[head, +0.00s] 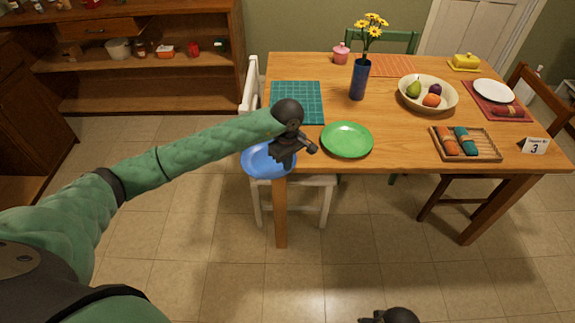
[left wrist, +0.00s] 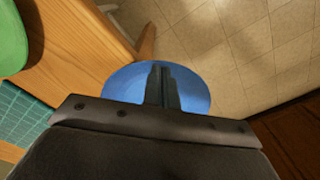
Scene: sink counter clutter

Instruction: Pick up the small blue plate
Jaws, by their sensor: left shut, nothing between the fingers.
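The small blue plate (head: 256,161) is at the front left corner of the wooden table, reaching out past the edge over the floor. What bears it cannot be told. My left gripper (head: 284,163) is over the plate and hides part of it. In the left wrist view the blue plate (left wrist: 195,94) lies behind the fingers (left wrist: 163,68), which are shut together with nothing between them. Whether the fingertips touch the plate cannot be told. Part of my right gripper (head: 385,316) shows at the bottom edge of the head view; its fingers are not clear.
A green plate (head: 347,139) is right of my left gripper, and a teal placemat (head: 298,101) lies behind it. A blue vase (head: 359,80) with yellow flowers, a fruit bowl (head: 411,101) and a wooden tray (head: 483,156) stand further right. A white chair (head: 322,201) is under the table.

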